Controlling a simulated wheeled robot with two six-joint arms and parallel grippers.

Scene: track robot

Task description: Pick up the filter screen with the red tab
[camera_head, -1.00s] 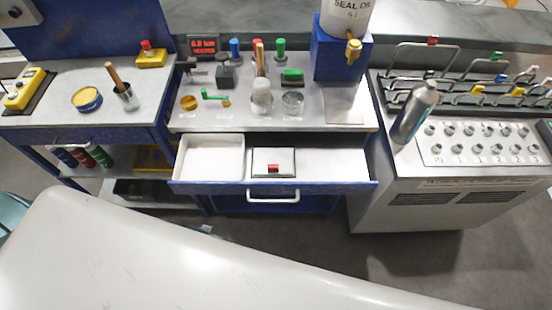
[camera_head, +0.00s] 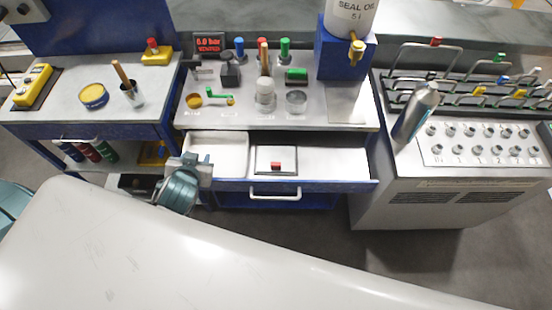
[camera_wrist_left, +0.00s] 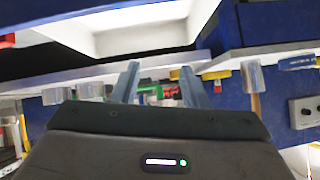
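The filter screen (camera_head: 268,169) is a small pale, dark-edged rectangle with a red tab (camera_head: 276,165) on its front part. It lies in the open drawer (camera_head: 330,163) of the middle bench, right of the white compartment. My left gripper (camera_head: 188,160) is at the drawer's front left corner, left of the screen and apart from it. In the left wrist view its two fingers (camera_wrist_left: 160,82) stand apart with nothing held between them. The screen cannot be made out for sure in that view.
The white compartment (camera_head: 218,150) at the drawer's left looks empty. The drawer's blue front has a handle (camera_head: 275,193). Several small parts and a jar (camera_head: 265,93) stand on the bench above. A pale curved surface fills the foreground.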

